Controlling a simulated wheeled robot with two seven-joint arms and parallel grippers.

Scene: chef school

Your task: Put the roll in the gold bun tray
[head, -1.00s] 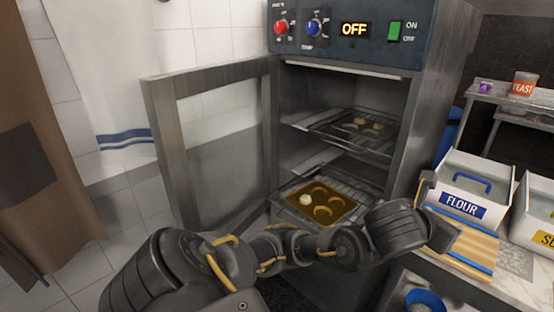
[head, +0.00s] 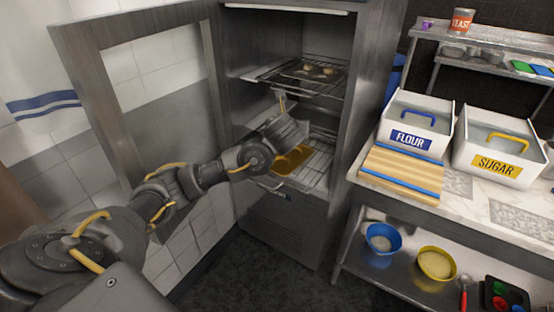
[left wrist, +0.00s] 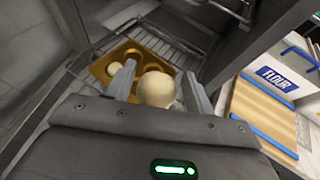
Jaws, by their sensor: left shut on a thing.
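The gold bun tray (head: 292,160) sits on the lower rack inside the open oven, partly hidden by my left arm. In the head view my left gripper (head: 282,104) is at the oven opening. My right gripper is not in view.
The oven door (head: 150,100) stands open at the left. An upper rack (head: 305,78) holds a dark tray above my gripper. To the right, a counter carries a striped board (head: 402,172), a flour box (head: 415,125) and a sugar box (head: 500,145).

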